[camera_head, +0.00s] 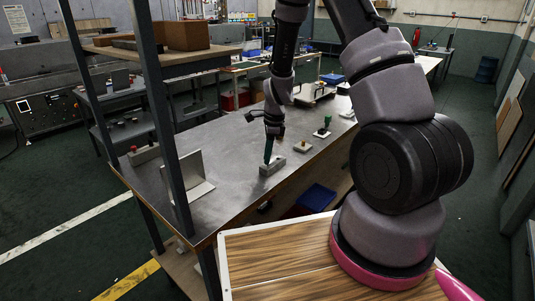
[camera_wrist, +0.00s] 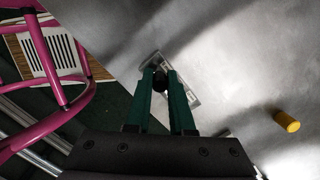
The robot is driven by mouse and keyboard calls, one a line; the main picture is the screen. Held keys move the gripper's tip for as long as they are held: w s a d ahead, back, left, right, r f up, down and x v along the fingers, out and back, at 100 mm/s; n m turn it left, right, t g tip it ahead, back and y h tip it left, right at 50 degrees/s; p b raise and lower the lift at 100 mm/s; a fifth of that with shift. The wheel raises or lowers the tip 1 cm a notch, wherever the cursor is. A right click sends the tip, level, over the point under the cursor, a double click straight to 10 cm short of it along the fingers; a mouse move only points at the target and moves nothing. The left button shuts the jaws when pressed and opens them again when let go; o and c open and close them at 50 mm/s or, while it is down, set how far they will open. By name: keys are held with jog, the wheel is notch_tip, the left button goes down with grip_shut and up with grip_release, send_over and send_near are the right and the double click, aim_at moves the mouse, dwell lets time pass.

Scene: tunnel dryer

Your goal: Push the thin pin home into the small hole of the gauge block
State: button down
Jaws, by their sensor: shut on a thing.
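The gauge block (camera_head: 272,168) is a small grey metal block lying on the metal bench near its front edge. In the wrist view the block (camera_wrist: 193,96) shows partly behind the fingers, lying at a slant. My gripper (camera_head: 268,158) points down just over the block. In the wrist view its green fingers are shut on a dark, round-ended thing, the thin pin (camera_wrist: 160,82), seen end-on. The pin's lower end and the small hole are hidden, so I cannot tell how far in the pin is.
A pale angle plate (camera_head: 188,180) and a block with a red knob (camera_head: 145,153) stand left. Right are a small pale block (camera_head: 303,146) and a green-topped piece (camera_head: 323,129). The wrist view shows a yellow cylinder (camera_wrist: 287,121). A shelf post rises front left.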

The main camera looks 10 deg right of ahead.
jog(key=shift+f, duration=0.45)
jog(key=c, duration=0.7)
grip_release()
notch_tip(320, 180, up, 11)
jog(key=d, duration=0.1)
jog(key=shift+s+d+f, duration=0.15)
jog(key=shift+d, duration=0.15)
